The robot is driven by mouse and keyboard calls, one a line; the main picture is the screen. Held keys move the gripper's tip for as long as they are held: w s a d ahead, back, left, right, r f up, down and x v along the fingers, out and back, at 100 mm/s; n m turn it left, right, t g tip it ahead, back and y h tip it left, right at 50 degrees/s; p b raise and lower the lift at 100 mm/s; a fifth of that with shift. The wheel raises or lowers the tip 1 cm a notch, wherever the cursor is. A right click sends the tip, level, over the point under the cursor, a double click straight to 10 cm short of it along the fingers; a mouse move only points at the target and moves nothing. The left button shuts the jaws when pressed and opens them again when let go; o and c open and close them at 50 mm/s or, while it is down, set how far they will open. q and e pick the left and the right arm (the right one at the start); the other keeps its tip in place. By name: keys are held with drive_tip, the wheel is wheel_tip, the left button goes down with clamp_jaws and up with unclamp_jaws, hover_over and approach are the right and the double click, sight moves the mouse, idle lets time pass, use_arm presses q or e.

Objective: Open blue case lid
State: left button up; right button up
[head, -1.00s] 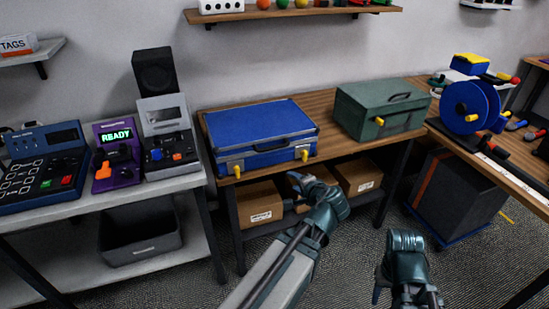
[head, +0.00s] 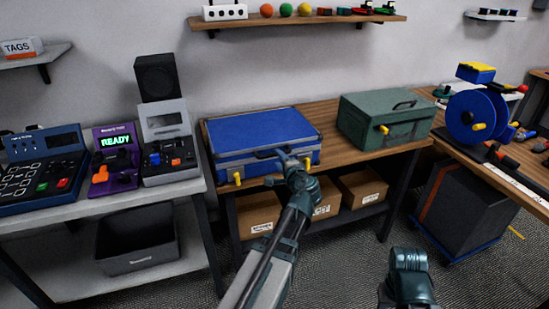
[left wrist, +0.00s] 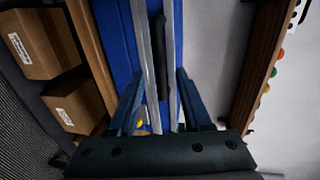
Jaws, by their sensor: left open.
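The blue case (head: 262,131) lies closed on the wooden bench in the head view, with a metal rim, a dark handle and yellow latches (head: 237,177) on its front. My left gripper (head: 283,158) is at the front of the case, covering part of the handle area. In the left wrist view the left gripper (left wrist: 160,75) is open, its two fingers either side of the case's metal rims and dark handle (left wrist: 160,50). I cannot tell if they touch. My right arm shows at the lower right, with its fingers not clearly seen.
A green case (head: 385,118) stands right of the blue case on the wooden bench (head: 330,107). Cardboard boxes (head: 362,188) sit on the shelf below. Left is a grey bench with consoles (head: 115,155). A blue reel (head: 474,115) stands at the right.

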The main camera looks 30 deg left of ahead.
sight(275, 155)
use_arm(q)
drive_tip(key=shift+b+x, duration=0.4)
drive_tip(key=shift+x, duration=2.2)
clamp_jaws()
